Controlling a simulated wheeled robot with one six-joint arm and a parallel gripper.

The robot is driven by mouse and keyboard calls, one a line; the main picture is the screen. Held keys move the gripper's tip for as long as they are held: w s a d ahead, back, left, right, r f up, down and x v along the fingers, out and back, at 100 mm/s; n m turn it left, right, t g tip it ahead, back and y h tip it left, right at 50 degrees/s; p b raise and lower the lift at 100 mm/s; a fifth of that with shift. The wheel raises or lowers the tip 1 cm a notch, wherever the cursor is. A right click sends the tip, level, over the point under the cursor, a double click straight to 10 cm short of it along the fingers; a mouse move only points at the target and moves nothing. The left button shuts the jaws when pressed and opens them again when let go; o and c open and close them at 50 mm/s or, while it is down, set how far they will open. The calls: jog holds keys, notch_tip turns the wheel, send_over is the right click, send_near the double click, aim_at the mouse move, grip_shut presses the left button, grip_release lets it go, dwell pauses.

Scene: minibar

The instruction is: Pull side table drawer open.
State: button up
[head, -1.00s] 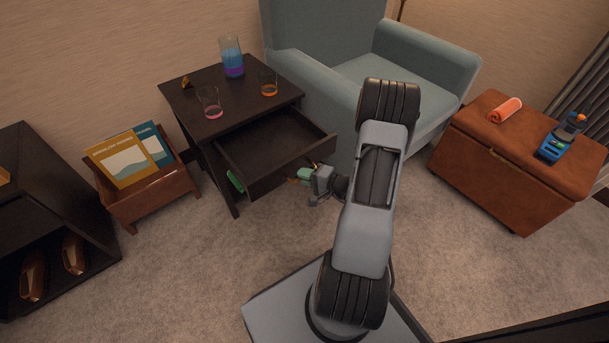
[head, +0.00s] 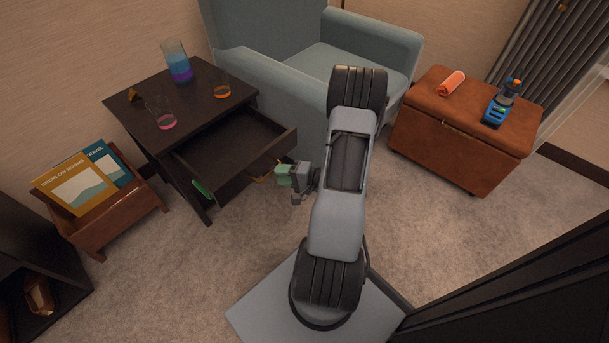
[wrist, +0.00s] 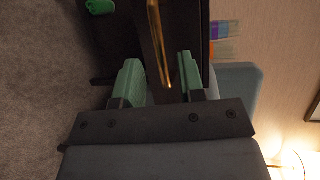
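The dark side table (head: 195,75) stands at the left in the head view. Its drawer (head: 225,150) is pulled well out, and the inside I can see looks empty. A brass handle (head: 264,174) is on the drawer front; it also shows in the wrist view (wrist: 158,42). My gripper (head: 280,176), with green fingers, is just off the drawer front, to the right of the handle. In the wrist view my gripper (wrist: 160,65) has its fingers spread apart. The handle lies in line with the gap between them, and neither finger appears to press on it.
A tall glass of layered liquid (head: 177,62) and two tumblers stand on the tabletop. A grey-blue armchair (head: 300,50) is behind. A magazine rack (head: 120,220) is at left, a brown leather ottoman (head: 460,145) at right. Carpet is free in front of the drawer.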

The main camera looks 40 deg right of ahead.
jog(key=p+v, duration=0.1)
jog(key=v, duration=0.8)
jog(key=shift+p, duration=0.35)
jog(key=shift+s+d+r, duration=0.1)
jog(key=shift+s, duration=0.05)
jog(key=a+r+n+g+h+p, duration=0.2)
jog(key=a+r+p, duration=0.4)
jog(key=r, duration=1.1)
jog(key=a+r+n+g+h+p, duration=0.3)
jog(key=a+r+n+g+p, duration=0.2)
jog(key=r+p, duration=1)
jog(key=a+r+n+g+h+p, duration=0.2)
jog(key=a+r+n+p, duration=0.4)
jog(key=r, duration=1.4)
jog(key=a+g+p, duration=0.1)
jog(key=a+p, duration=0.2)
jog(key=p, duration=0.1)
jog(key=shift+s+a+h, duration=0.15)
jog(key=shift+s+h, duration=0.1)
jog(key=shift+h, duration=0.15)
